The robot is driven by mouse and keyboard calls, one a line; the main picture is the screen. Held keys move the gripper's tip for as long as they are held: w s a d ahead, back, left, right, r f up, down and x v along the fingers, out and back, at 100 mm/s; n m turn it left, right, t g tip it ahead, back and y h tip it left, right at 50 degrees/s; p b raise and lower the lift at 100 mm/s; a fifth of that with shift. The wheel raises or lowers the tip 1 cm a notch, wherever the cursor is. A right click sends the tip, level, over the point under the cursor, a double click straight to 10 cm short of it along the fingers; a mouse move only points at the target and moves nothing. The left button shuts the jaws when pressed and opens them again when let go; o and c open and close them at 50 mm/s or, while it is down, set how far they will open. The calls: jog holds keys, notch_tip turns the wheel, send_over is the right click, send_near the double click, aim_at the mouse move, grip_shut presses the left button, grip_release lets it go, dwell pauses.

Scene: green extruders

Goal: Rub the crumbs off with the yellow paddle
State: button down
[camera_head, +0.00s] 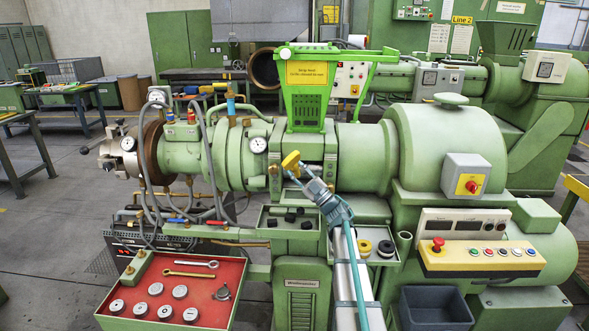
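The yellow paddle (291,160) is at the end of my gripper (303,175), in front of the green extruder (365,160). My gripper looks shut on the paddle's lower end; its fingers are small and partly hidden. The paddle is tilted up and left, near the metal block under the green hopper (306,100). I cannot tell whether it touches the block. Several small dark pieces (290,217) lie in the shallow green tray (266,222) below; I cannot tell whether these are the crumbs. No other crumbs can be made out.
Right of my arm, a tray holds a yellow ring (364,247) and a black ring (386,249). A red-topped tray (210,285) with discs and wrenches is at lower left. A control panel (480,257) and dark bin (434,307) are at lower right. Gauges and hoses crowd the left.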

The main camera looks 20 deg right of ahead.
jog(key=shift+w+d+b, duration=0.35)
jog(key=shift+w+d, duration=0.1)
jog(key=shift+w, duration=0.35)
dwell(0.4)
jog(key=shift+s+d, duration=0.1)
jog(key=s+d+b, duration=0.3)
jog(key=d, duration=0.3)
jog(key=shift+s+d, duration=0.25)
jog(key=shift+s, duration=0.1)
dwell(0.4)
jog(key=shift+w+a, duration=0.1)
jog(key=shift+w+a+b, duration=0.45)
jog(key=shift+w+a, duration=0.15)
jog(key=shift+a, duration=0.5)
jog(key=shift+w+a+b, duration=0.4)
jog(key=shift+w+a, duration=0.2)
jog(key=shift+a, duration=0.5)
jog(key=shift+w+a+b, duration=0.45)
jog(key=shift+w+a, duration=0.15)
jog(key=shift+a, duration=0.5)
